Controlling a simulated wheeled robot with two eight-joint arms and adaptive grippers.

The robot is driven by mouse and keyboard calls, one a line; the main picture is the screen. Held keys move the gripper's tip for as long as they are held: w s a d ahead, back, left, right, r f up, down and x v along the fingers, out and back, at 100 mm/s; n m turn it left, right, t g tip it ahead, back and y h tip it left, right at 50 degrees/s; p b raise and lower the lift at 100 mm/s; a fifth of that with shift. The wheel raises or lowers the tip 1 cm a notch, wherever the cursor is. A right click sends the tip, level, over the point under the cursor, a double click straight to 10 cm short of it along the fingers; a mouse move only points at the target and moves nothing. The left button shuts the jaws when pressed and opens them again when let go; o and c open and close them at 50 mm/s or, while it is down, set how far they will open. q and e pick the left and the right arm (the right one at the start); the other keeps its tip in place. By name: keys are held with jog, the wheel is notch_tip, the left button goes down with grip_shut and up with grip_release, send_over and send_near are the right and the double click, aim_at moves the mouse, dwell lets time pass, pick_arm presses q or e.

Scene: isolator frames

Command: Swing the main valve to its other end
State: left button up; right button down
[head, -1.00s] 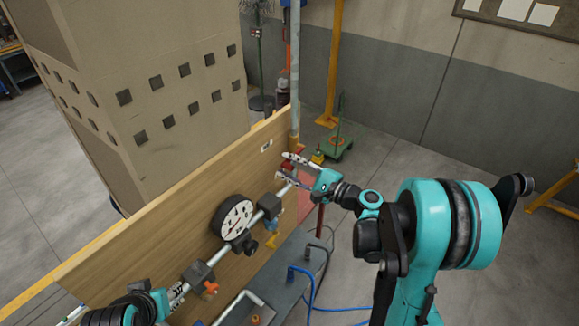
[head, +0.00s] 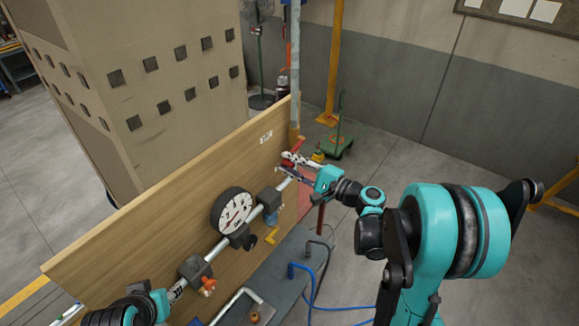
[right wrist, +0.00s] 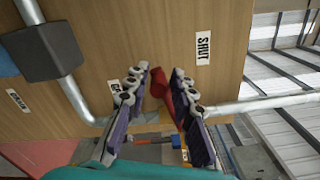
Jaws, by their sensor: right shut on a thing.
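The main valve's red handle (right wrist: 163,86) shows between the fingers of my right gripper (right wrist: 162,88) in the right wrist view. The gripper is shut on it, and the fingers hide part of the handle. In the head view my right gripper (head: 290,166) is at the far right end of the wooden board, with a bit of the red handle (head: 297,146) just beyond its fingers. A label reading SHUT (right wrist: 203,48) is on the board beside the handle. My left gripper (head: 172,294) is low at the left by the pipe; its fingers are too small to judge.
A pipe with a round gauge (head: 234,210), dark blocks and smaller orange (head: 208,286) and yellow (head: 272,237) handles runs along the wooden board (head: 130,246). Cardboard boxes (head: 150,60) stand behind it. Blue hoses lie on the floor at the right.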

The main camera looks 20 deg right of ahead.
pick_arm(q)
notch_tip(320, 180, down, 12)
jog(key=b, duration=1.1)
jog(key=shift+a, duration=0.1)
jog(key=shift+w+d+f+b, duration=0.1)
jog(key=shift+d+f+b, duration=0.1)
jog(key=shift+f+b, duration=0.3)
jog(key=shift+d+f, duration=0.1)
pick_arm(e)
jog(key=w+d+f+n, duration=0.6)
jog(key=d+f+n, duration=0.1)
jog(key=n, duration=0.8)
jog(key=shift+d, duration=0.35)
pick_arm(q)
jog(key=shift+w, duration=0.1)
pick_arm(e)
jog(key=c, duration=1.5)
grip_release()
pick_arm(q)
jog(key=shift+d, duration=0.1)
pick_arm(e)
jog(key=shift+f+n, duration=0.1)
jog(key=shift+n, duration=0.2)
jog(key=shift+s, duration=0.1)
